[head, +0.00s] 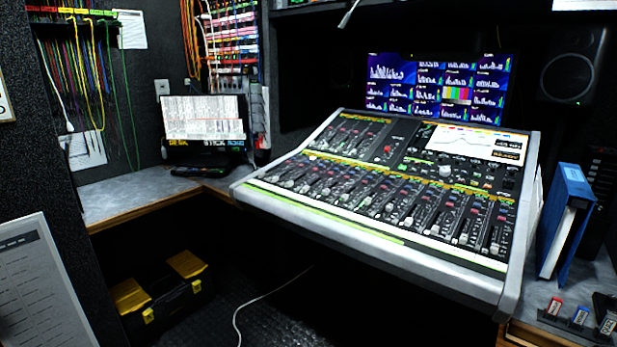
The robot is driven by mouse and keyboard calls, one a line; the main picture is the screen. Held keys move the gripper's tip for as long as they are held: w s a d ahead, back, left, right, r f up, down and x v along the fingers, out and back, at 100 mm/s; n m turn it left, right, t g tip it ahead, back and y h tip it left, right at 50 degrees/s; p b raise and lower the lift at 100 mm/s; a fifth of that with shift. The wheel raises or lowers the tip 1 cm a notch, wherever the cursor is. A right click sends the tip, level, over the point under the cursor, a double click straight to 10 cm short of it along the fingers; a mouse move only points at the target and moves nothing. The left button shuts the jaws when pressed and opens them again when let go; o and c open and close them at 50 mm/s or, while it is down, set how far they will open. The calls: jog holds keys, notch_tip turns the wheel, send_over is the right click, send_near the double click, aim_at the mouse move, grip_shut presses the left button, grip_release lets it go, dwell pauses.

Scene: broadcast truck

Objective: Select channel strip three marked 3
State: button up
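A large mixing console (375,245) with a pale grey frame stands on the desk, its face tilted toward me. A row of channel strips (385,195) with faders and small buttons runs across its lower half. The strip numbers are too small to read, so I cannot tell which one is marked 3. A lit screen (474,143) with a curve and readouts sits at the console's upper right. My gripper is not in view.
A blue binder (565,225) stands right of the console, near several small labelled items (579,317). A monitor (437,88) is behind it. A toolbox (160,298) and white cable (262,300) lie on the floor.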

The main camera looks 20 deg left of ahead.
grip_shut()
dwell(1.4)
